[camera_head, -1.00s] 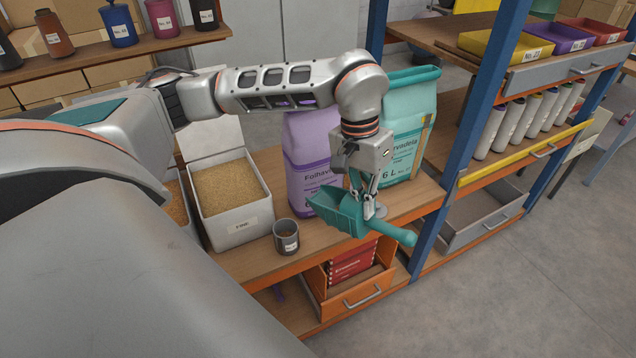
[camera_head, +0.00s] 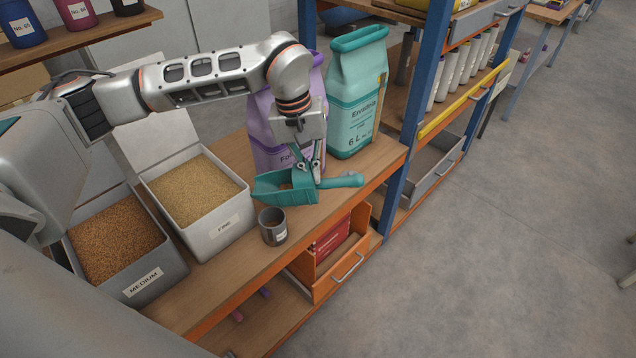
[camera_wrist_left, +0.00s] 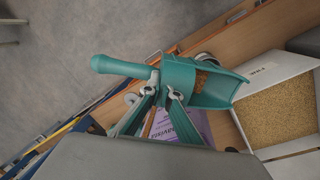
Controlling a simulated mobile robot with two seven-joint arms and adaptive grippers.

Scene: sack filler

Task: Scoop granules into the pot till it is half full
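My left gripper (camera_head: 316,180) is shut on the handle side of a teal scoop (camera_head: 268,189), held above the bench with its handle pointing right. The scoop (camera_wrist_left: 180,80) also shows in the left wrist view, with some orange-brown granules in it. A small dark grey pot (camera_head: 273,231) with a white label stands upright at the bench's front edge, just below the scoop's open end in the head view. Its fill level is hard to see. A bin labelled FINE (camera_head: 212,236) holds pale granules, and one labelled MEDIUM (camera_head: 165,275) holds orange-brown granules. My right gripper is not in view.
A purple sack (camera_head: 262,130) and a teal sack (camera_head: 354,100) stand on the bench behind the scoop. A blue shelf post (camera_head: 408,130) rises to the right. An orange drawer (camera_head: 330,280) sits under the bench.

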